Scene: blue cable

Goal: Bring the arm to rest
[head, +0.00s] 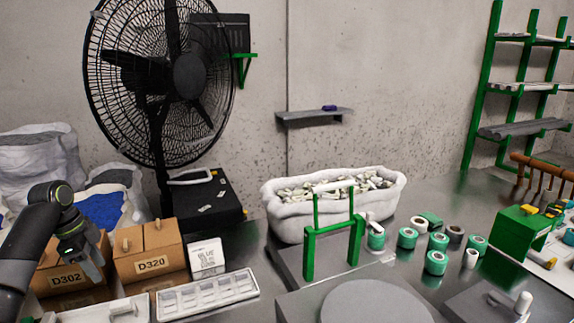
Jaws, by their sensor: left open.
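My left arm comes in from the left edge, and my left gripper (84,262) hangs fingers down in front of the cardboard box labelled D302 (66,279). Its jaws are open, and I see nothing held between them. The fingertips are small and dark in this view. Whether they touch the box cannot be told. My right gripper is out of view. A small blue-purple item (329,108) lies on the grey wall shelf (300,117), far from the gripper; I cannot tell if it is a cable.
A D320 box (150,254), a white compartment tray (207,296) and a large black fan (188,76) stand near the gripper. A white padded tub (290,222), a green frame (310,257) and several green-and-white rolls (435,262) stand to the right.

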